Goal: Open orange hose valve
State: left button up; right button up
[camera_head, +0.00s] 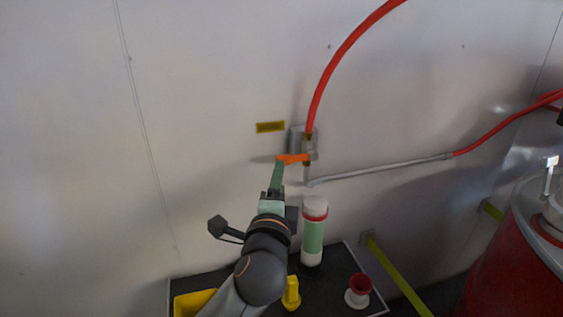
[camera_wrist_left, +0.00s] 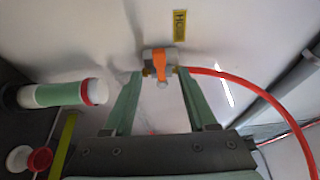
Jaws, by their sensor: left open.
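The orange valve handle (camera_head: 291,158) sits on a grey metal valve body on the white wall, where a red-orange hose (camera_head: 335,70) comes down from above. In the left wrist view the orange handle (camera_wrist_left: 159,62) is near the top middle. My left gripper (camera_head: 279,166) has green fingers reaching up to the handle. In the left wrist view my left gripper (camera_wrist_left: 161,76) is open, with one finger on each side of the handle. I cannot tell whether either finger touches it. My right gripper is not in view.
A yellow label (camera_head: 270,127) is beside the valve. A grey pipe (camera_head: 380,170) runs right from it. Below stands a white and green cylinder (camera_head: 312,235) on a dark shelf with a red and white part (camera_head: 358,290). A red drum (camera_head: 515,265) is at right.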

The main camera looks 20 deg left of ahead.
aim_at(284, 157)
pick_arm(q)
jog(key=x, duration=0.9)
jog(key=shift+d+b, duration=0.1)
jog(key=shift+b, duration=0.2)
grip_shut()
jog(key=shift+f, duration=0.1)
dwell(0.9)
